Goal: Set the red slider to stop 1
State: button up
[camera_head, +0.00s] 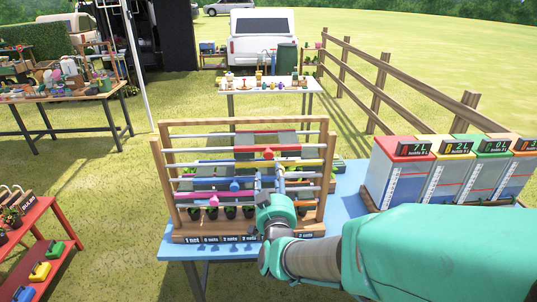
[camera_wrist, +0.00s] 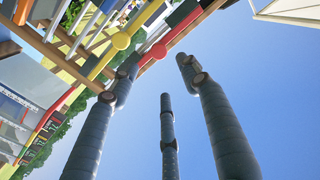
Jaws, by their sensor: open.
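The red slider is a strip with a round red knob (camera_head: 268,153) on an upper rod of the wooden rack, right of the rack's middle. In the wrist view its red knob (camera_wrist: 158,51) shows near the top, beyond the fingertips. My gripper (camera_head: 268,178) is in front of the rack, below the red knob and partly hidden by my arm. In the wrist view the grey fingers of my gripper (camera_wrist: 158,75) are spread apart with nothing between them. The stop marks along the rod are too small to read.
A blue slider (camera_head: 234,184) and a pink slider (camera_head: 212,200) sit on lower rods. The rack's wooden frame (camera_head: 167,175) stands on a blue table (camera_head: 345,190). Coloured-lid boxes (camera_head: 400,175) stand at right.

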aim_at(268, 155)
jog(key=shift+w, duration=0.1)
jog(key=w+b, duration=0.1)
jog(key=w, duration=1.2)
jog(key=shift+w+b, duration=0.35)
jog(key=shift+b, duration=0.05)
grip_shut()
